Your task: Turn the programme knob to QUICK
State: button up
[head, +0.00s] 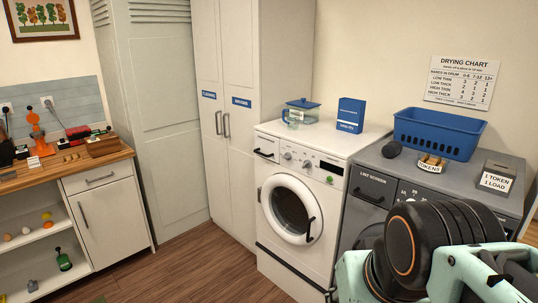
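A white front-loading washer (275,225) stands at the centre. Its panel carries two small round knobs, a left one (287,155) and a right one (307,164); their markings are too small to read. A grey machine (365,215) marked LINT SCREEN stands to its right. Its panel shows part of a marked scale (408,193), and my arm hides the rest. I cannot tell which knob is the programme knob, and no QUICK label is legible. My black and mint arm fills the lower right, in front of the grey machine. My fingertips do not show clearly.
The washer top holds a glass container (301,116) and a blue box (350,115). The grey top holds a blue basket (437,136), a dark round object (391,149), a tokens holder (432,165) and a sign box (497,179). Open floor (190,270) lies left of the washer.

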aim_at(287, 156)
jog(key=i+j+u, duration=0.1)
jog(key=i+j, duration=1.2)
jog(key=i+j+u, duration=0.1)
jog(key=i+u, duration=0.15)
jog(key=i, duration=0.4)
jog(key=j+z, duration=0.2)
jog(key=i+j, duration=0.05)
jog(key=j, duration=0.05)
